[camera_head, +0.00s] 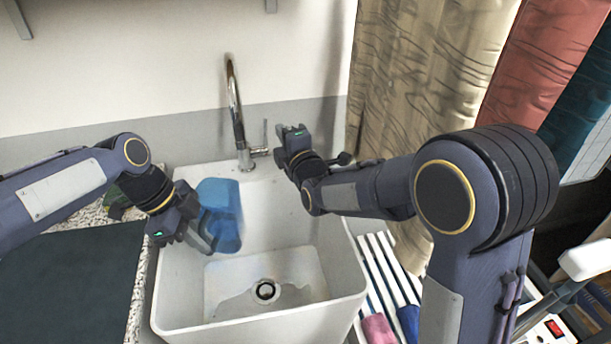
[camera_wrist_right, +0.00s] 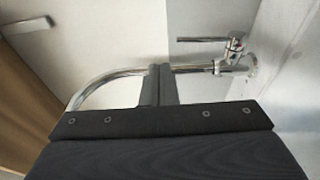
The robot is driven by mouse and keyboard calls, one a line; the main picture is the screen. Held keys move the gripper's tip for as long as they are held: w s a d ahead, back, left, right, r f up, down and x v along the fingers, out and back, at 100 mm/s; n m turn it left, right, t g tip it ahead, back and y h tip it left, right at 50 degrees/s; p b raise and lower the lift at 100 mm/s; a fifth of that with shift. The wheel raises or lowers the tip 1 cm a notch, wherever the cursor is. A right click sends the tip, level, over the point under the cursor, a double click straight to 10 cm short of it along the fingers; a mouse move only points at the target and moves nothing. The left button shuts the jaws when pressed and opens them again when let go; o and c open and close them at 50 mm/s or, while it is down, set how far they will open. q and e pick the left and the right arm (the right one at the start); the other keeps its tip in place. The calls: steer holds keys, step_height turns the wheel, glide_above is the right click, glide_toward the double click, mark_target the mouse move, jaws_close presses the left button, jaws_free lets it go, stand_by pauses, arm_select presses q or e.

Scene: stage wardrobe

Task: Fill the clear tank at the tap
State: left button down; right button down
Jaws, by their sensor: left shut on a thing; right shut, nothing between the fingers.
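A blue tank with a paler, clear-looking lower edge (camera_head: 220,208) hangs tilted over the left side of the white sink. My left gripper (camera_head: 192,232) is shut on its near left side; the exact grip is partly hidden. The chrome tap (camera_head: 236,112) stands at the back of the sink, its lever (camera_head: 265,138) upright on the right. My right gripper (camera_head: 292,137) is shut and empty, just right of the lever. In the right wrist view its fingers (camera_wrist_right: 158,86) overlap the tap's pipe (camera_wrist_right: 118,73), and the lever (camera_wrist_right: 202,39) points left. I cannot tell whether they touch.
The white sink (camera_head: 338,305) has a round drain (camera_head: 265,290) with a glossy patch around it. A speckled counter with a dark mat (camera_head: 70,285) lies left. Hanging cloths (camera_head: 425,70) and a slatted white rack (camera_head: 385,262) are on the right, near my right arm.

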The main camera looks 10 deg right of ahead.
steer(key=s+d+f+m+g, duration=0.2)
steer(key=s+f+m+g, duration=0.15)
steer(key=s, duration=0.45)
steer(key=s+d+f+m+g+y, duration=0.1)
steer(key=s+f+m+g, duration=0.25)
steer(key=s, duration=0.45)
steer(key=s+d+f+m+g, duration=0.25)
steer(key=s+g, duration=0.25)
steer(key=s, duration=0.4)
arm_select(q)
steer(key=shift+r, duration=3)
arm_select(e)
steer(key=s+d+m, duration=0.2)
steer(key=s+m, duration=0.4)
steer(key=s+d+m+h, duration=0.1)
steer(key=s+d+m, duration=0.2)
steer(key=s+m, duration=0.3)
steer(key=shift+s+d, duration=0.35)
steer(key=shift+s, duration=0.45)
steer(key=shift+m, duration=0.25)
